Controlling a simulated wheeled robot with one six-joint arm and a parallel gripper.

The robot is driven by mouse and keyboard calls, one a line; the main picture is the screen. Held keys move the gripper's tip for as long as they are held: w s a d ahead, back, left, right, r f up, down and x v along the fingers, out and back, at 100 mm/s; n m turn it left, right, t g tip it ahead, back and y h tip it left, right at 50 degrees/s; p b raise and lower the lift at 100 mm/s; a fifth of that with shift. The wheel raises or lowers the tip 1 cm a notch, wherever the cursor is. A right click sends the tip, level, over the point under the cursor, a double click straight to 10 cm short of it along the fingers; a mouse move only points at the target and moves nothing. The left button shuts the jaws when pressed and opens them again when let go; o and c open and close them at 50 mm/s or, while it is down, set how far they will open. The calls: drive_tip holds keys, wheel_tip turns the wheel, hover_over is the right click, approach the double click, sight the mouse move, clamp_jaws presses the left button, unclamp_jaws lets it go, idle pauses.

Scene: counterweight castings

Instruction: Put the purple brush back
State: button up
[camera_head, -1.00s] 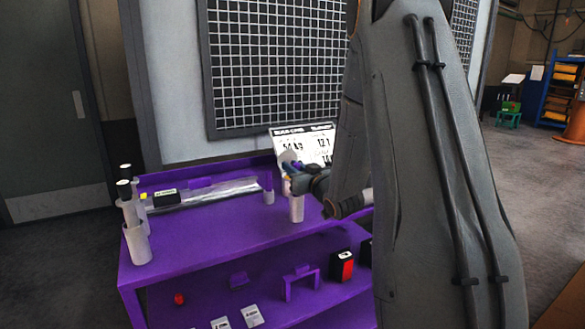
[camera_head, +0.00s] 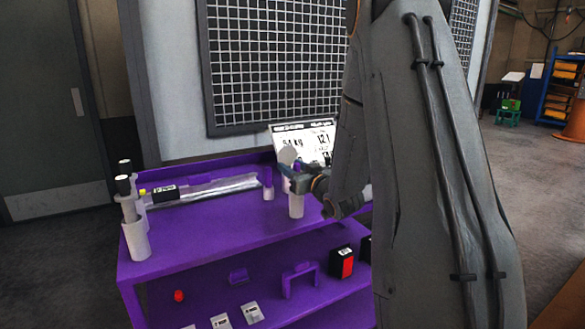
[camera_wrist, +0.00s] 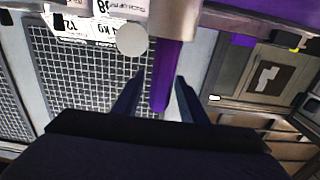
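The purple brush (camera_wrist: 163,82) shows in the wrist view as a purple shaft coming out of a pale cylindrical holder (camera_wrist: 172,22). My gripper (camera_wrist: 158,80) has its two dark fingers apart, one on each side of the shaft, with visible gaps. In the head view the white holder (camera_head: 296,206) stands upright on the purple bench top, and my gripper (camera_head: 299,180) is at its upper end. A bit of purple shows there between the fingers. The brush's other end is hidden in the holder.
The purple bench (camera_head: 215,232) has free room left of the holder. White cylinders with black tops (camera_head: 135,240) stand at its left end. A display (camera_head: 318,136) stands close behind my gripper. A lower shelf holds a red-and-black box (camera_head: 342,263) and small items.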

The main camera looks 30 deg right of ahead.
drive_tip(key=s+b, duration=0.1)
drive_tip(key=s, duration=0.7)
drive_tip(key=shift+d, duration=0.15)
idle(0.5)
